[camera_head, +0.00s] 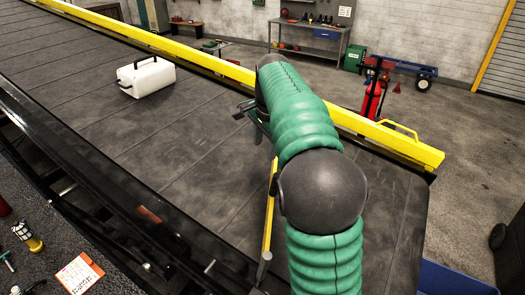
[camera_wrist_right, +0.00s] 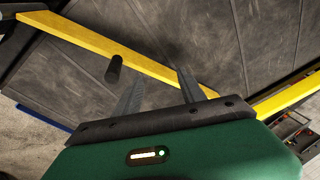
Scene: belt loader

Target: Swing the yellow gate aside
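The yellow gate (camera_head: 268,212) is a thin bar lying across the belt, partly hidden behind my right arm in the head view. In the right wrist view the gate (camera_wrist_right: 75,45) runs diagonally from upper left toward the middle, with a short dark peg (camera_wrist_right: 115,68) standing on it. My right gripper (camera_wrist_right: 159,78) is open, with its two dark fingers apart. The peg shows just beyond the left finger's tip; I cannot tell whether they touch. In the head view the right gripper (camera_head: 248,122) is mostly hidden by the arm. My left gripper is not in view.
A white case (camera_head: 146,77) lies on the dark belt (camera_head: 150,140). A long yellow rail (camera_head: 400,143) borders its far side. Loose items lie at lower left.

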